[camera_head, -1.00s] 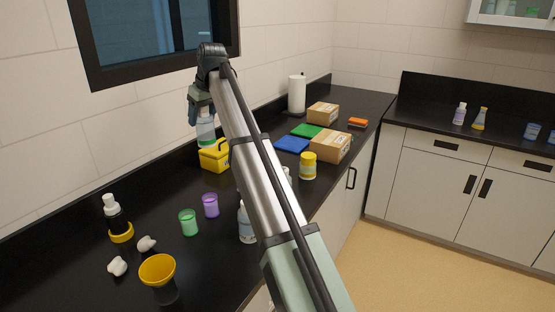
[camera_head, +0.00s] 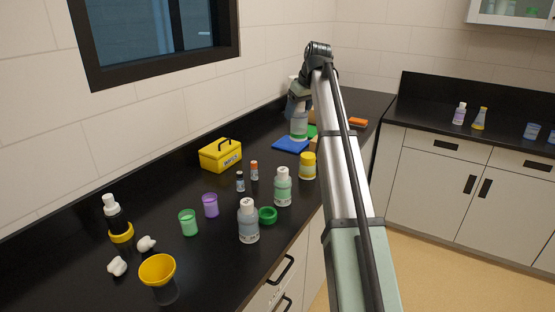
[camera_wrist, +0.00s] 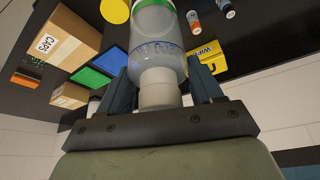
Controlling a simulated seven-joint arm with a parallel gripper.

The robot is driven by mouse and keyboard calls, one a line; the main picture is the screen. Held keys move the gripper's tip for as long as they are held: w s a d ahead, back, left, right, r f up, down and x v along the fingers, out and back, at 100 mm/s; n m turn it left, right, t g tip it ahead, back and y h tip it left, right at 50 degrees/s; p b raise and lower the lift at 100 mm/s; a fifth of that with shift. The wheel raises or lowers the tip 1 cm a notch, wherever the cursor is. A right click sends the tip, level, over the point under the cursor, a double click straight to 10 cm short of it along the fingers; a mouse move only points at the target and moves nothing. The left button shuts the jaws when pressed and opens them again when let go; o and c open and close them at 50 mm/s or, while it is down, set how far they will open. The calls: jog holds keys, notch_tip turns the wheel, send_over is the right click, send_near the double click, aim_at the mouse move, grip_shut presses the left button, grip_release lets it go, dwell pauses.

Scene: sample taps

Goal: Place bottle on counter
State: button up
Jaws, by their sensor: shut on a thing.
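My gripper (camera_head: 297,104) is shut on a bottle (camera_head: 299,128). The bottle has a pale, translucent body and a green band low down. In the head view it appears in front of the blue and green mats; I cannot tell how far its base is above the counter. In the wrist view the two fingers (camera_wrist: 160,84) are on either side of the bottle (camera_wrist: 157,42), near its white cap end. The black counter (camera_head: 60,262) runs along the wall.
A blue mat (camera_head: 287,146), a green mat (camera_wrist: 91,77) and cardboard boxes (camera_wrist: 62,36) are near the bottle. A yellow jar (camera_head: 307,167), a yellow WIPES box (camera_head: 220,155) and several small bottles stand nearer. The front left counter has bare room.

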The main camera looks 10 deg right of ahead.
aim_at(296, 137)
jog(key=f, duration=1)
jog(key=shift+a, duration=0.2)
jog(key=shift+c, duration=1.3)
notch_tip(296, 137, down, 11)
jog(key=shift+r, duration=0.2)
jog(key=o, duration=1.3)
jog(key=v, duration=1.2)
